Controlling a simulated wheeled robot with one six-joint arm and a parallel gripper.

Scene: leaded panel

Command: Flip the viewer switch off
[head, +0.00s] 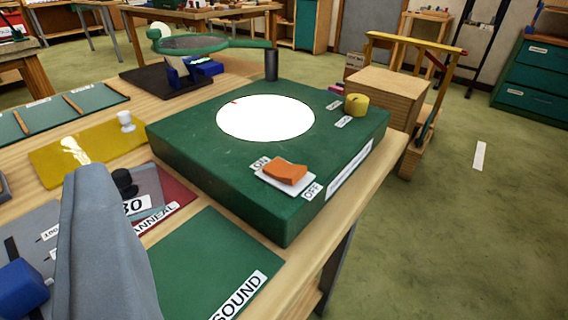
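The viewer is a green box (200,160) on the wooden table, with a round, bright white disc (265,118) in its top. The viewer switch (286,172) is an orange rocker on a white plate at the box's near right corner. An ON label (262,163) sits at its left end and an OFF label (312,191) at its right end. I cannot tell for sure which way the rocker is tipped. A grey tapered part, seemingly of my gripper (100,235), stands at the lower left, apart from the switch. Its fingertips cannot be made out clearly.
A yellow knob (356,104) stands at the box's far right corner. A green SOUND mat (205,265) lies in front of the box, and a yellow mat (85,150) lies to its left. A wooden cart (390,95) stands close behind the right side. Floor at right is open.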

